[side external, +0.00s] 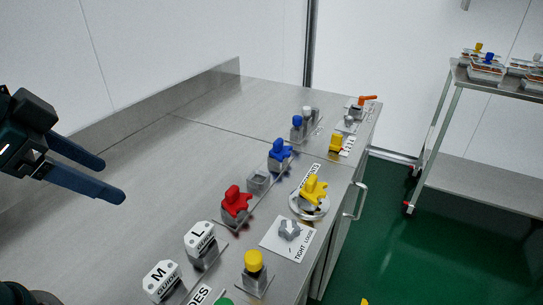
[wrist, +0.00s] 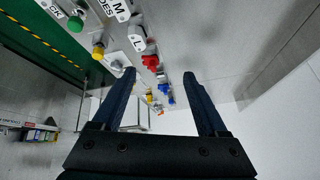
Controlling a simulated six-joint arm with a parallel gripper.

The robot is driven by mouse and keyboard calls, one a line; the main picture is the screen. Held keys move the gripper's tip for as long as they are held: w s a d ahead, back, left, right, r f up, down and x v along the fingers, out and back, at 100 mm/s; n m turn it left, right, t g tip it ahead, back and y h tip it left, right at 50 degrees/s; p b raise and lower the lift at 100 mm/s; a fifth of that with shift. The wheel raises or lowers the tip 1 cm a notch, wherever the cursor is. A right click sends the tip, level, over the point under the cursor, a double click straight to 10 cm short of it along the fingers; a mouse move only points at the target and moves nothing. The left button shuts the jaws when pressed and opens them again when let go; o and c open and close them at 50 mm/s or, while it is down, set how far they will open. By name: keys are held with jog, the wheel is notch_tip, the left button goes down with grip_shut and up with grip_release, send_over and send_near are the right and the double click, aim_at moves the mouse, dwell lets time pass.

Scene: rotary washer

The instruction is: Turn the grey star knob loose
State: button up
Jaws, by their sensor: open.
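The grey star knob (side external: 289,229) sits on a white plate (side external: 271,241) marked TIGHT and LOOSE, near the front edge of the steel bench in the side external view. My gripper (side external: 110,182) is at the left, above the bench and well apart from the knob. Its two dark blue fingers are spread with nothing between them. They also show in the wrist view, where the gripper (wrist: 159,75) points toward the row of controls.
A yellow button (side external: 253,262) and white L (side external: 200,238) and M (side external: 161,280) blocks are in front. The bench's left part is bare. A trolley (side external: 500,80) stands at the right.

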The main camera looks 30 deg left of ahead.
jog(key=w+d+r+m+h, duration=0.25)
jog(key=w+d+m, duration=0.2)
jog(key=w, duration=0.35)
jog(key=m+g+h, duration=0.1)
jog(key=m+g, duration=0.4)
jog(key=m, duration=0.2)
send_over(288, 226)
jog(key=a, duration=0.3)
jog(key=f, duration=1.5)
jog(key=shift+s+d+f, duration=0.2)
jog(key=shift+d, duration=0.05)
jog(key=shift+x, duration=2.5)
jog(key=shift+s+d, duration=0.1)
jog(key=shift+s, duration=0.05)
grip_shut()
